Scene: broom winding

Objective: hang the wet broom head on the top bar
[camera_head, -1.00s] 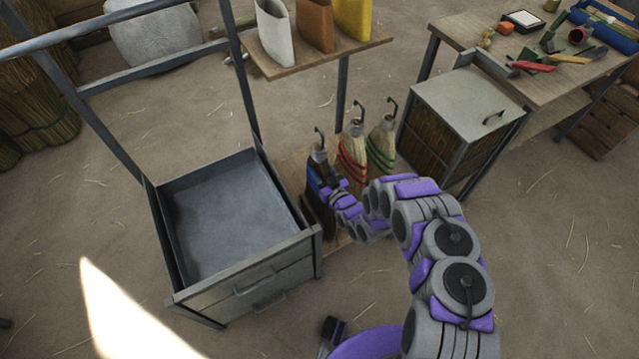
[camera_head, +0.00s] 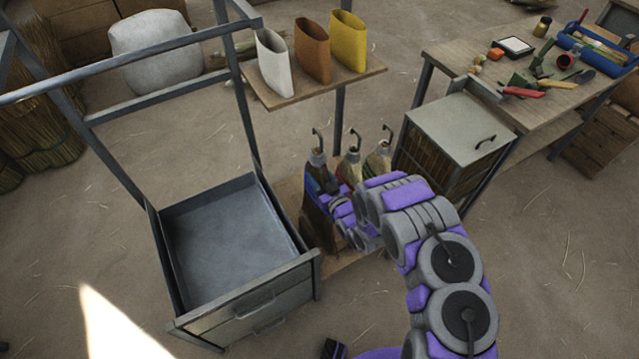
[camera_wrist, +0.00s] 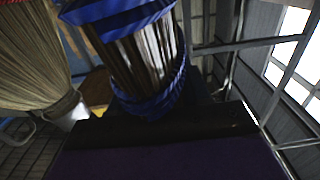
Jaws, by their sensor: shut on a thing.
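The wet broom head (camera_head: 315,215) is dark with a blue binding and a metal hook on top. It is upright beside the other broom heads, right of the metal basin. My gripper (camera_head: 330,188) is shut on it near the blue binding. In the wrist view the blue-bound broom head (camera_wrist: 135,55) fills the upper middle, above the dark gripper body; the fingertips are hidden there. The top bar (camera_head: 130,61) is the upper rail of the metal rack at the left, above a lower rail. It is empty where visible, and the broom head is well below it.
The rack's basin (camera_head: 225,240) is empty. A cabinet (camera_head: 450,130) and tool table (camera_head: 455,50) stand at the right.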

